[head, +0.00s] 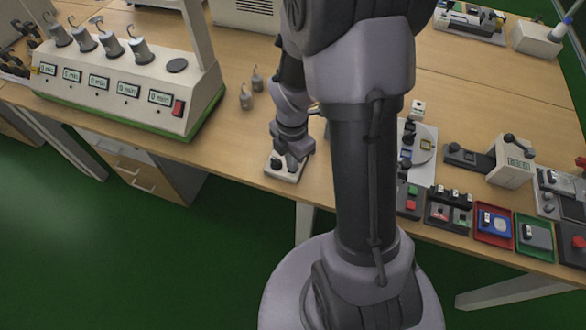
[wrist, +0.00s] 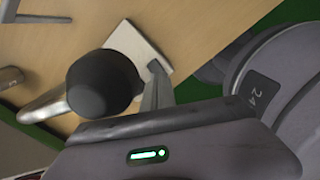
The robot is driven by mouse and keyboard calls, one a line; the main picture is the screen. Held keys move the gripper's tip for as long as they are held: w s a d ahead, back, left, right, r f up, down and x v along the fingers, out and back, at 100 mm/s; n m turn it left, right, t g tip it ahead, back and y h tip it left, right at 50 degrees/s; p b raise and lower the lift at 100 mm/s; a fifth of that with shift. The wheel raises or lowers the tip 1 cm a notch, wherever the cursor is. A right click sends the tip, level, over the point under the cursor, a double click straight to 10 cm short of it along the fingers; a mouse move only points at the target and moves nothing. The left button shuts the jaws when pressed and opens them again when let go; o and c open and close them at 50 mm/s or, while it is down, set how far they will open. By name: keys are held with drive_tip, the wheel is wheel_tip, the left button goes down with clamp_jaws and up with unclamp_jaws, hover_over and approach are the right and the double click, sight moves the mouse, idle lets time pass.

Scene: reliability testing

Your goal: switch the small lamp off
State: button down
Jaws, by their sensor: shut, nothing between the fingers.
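A small unit with a pale square base plate (head: 290,175) sits near the front edge of the table. It looks like the lamp, but I see no clear glow and cannot tell whether it is lit. A dark rounded part (head: 276,164) stands on its left side. My gripper (head: 292,160) points down over this plate, to the right of the dark part. In the wrist view a grey finger (wrist: 156,88) reaches the plate (wrist: 137,44), close beside a large black rounded part (wrist: 104,82). The gripper is shut and empty. The switch itself is hidden or too small to tell.
Several switch and button units (head: 449,207) line the front edge at the right. My arm hides the middle of the table.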

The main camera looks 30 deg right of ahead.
drive_tip(key=shift+f+b, duration=0.35)
drive_tip(key=shift+f, duration=0.1)
wheel_tip(320, 180, up, 7)
drive_tip(key=p, duration=0.6)
drive_tip(key=shift+p, duration=0.35)
drive_tip(key=s+a+r+m+t, duration=0.1)
drive_tip(key=a+r+m, duration=0.2)
drive_tip(key=r+m, duration=0.3)
drive_tip(key=s+a+r+m+t, duration=0.15)
drive_tip(key=a+r+m, duration=0.3)
drive_tip(key=r, duration=0.45)
drive_tip(key=s+a+r+m+t+y, duration=0.2)
drive_tip(key=s+a+r+m, duration=0.5)
drive_tip(key=m, duration=0.6)
wheel_tip(320, 180, up, 2)
drive_tip(key=shift+s+r+t, duration=0.1)
drive_tip(key=shift+s+t, duration=0.55)
drive_tip(key=shift+s, duration=0.25)
